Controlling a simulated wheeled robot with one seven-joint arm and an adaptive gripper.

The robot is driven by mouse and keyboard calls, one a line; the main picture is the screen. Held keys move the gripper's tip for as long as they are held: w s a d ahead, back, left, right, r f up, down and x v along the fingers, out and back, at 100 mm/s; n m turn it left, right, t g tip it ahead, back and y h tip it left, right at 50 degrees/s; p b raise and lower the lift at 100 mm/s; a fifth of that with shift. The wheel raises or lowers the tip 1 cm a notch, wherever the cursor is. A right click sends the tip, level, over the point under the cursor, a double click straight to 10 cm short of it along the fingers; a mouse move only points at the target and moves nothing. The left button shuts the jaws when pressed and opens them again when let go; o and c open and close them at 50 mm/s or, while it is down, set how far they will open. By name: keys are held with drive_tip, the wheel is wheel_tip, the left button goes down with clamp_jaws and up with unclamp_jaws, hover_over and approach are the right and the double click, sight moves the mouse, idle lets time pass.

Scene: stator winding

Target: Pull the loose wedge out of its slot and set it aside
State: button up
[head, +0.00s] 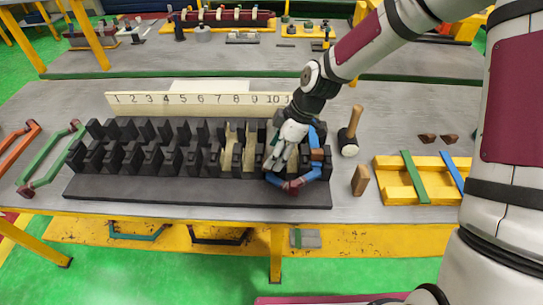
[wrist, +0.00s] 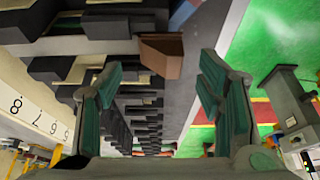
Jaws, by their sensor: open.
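The brown wedge (wrist: 160,57) shows in the wrist view, with its end sticking out toward the front of the dark slotted stator block (head: 190,193). In the head view a small brown block (head: 317,155), seemingly the same wedge, sits just right of my fingers at the block's right end. My gripper (head: 278,160) is open and empty over the right part of the block. In the wrist view its green fingers (wrist: 160,82) stand apart on either side of the line to the wedge, not touching it. The fingers hide some of the slots behind them.
A blue coil (head: 318,174) lies around the block's right end. Right of it are a brown block (head: 361,180), a mallet (head: 350,138), a yellow rack (head: 392,180) and brown pieces (head: 427,138). A numbered board (head: 195,103) stands behind. The table's front right strip is mostly clear.

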drive_tip(key=v, duration=0.9)
drive_tip(key=s+d+r+m+t+h, duration=0.2)
drive_tip(key=s+d+r+m, duration=0.5)
drive_tip(key=s+r, duration=0.3)
drive_tip(key=s+d+r+m+t+h, duration=0.2)
drive_tip(key=s+d+r+m+t, duration=0.1)
drive_tip(key=s+d+r+m, duration=0.4)
drive_tip(key=s+r+m, duration=0.3)
drive_tip(key=s, duration=0.3)
drive_tip(key=shift+m+h, duration=0.3)
drive_tip(key=shift+d, duration=0.15)
